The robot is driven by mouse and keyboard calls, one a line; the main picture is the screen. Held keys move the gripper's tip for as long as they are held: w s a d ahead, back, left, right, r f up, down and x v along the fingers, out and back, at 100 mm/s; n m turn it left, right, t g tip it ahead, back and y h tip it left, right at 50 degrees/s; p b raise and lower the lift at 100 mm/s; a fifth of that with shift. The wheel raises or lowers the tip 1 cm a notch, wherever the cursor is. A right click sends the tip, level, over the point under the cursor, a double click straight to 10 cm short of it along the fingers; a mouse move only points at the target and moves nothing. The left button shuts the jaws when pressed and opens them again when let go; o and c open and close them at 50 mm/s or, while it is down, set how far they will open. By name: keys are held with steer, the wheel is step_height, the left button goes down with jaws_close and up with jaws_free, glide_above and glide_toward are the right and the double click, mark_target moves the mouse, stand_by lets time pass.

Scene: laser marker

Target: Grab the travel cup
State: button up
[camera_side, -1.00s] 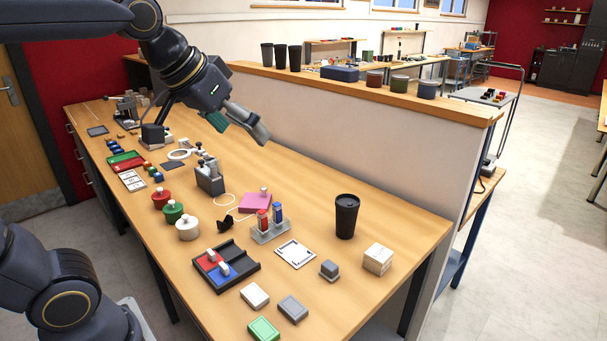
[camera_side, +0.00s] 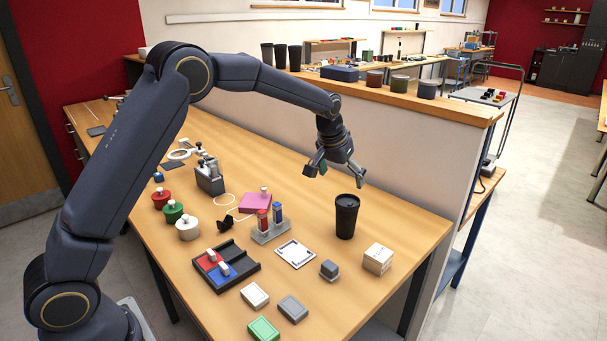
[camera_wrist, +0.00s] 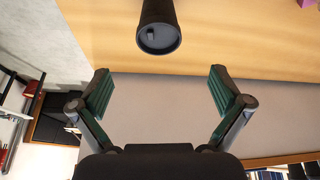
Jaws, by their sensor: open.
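The travel cup (camera_side: 346,217) is a tall black cup with a lid, standing upright on the wooden table near its right side. In the wrist view the cup (camera_wrist: 158,28) shows at the top centre, lid end toward me, beyond the fingertips. My gripper (camera_side: 337,178) is open and empty, above and slightly to the left of the cup in the side view. Its two green-padded fingers (camera_wrist: 161,88) are spread wide in the wrist view, with nothing between them. The gripper does not touch the cup.
A white box (camera_side: 378,259) and a small grey block (camera_side: 329,270) stand in front of the cup. A rack with red and blue markers (camera_side: 270,228) is to its left. The partition wall (camera_side: 400,165) runs close behind the cup, with a wooden ledge holding several containers.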

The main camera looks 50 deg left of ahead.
mark_target(347, 200)
steer(key=x, duration=1.1)
steer(key=shift+d, duration=0.1)
steer(key=shift+r, duration=0.1)
steer(key=c, duration=0.8)
steer(key=shift+c, duration=0.2)
steer(key=shift+r, duration=0.1)
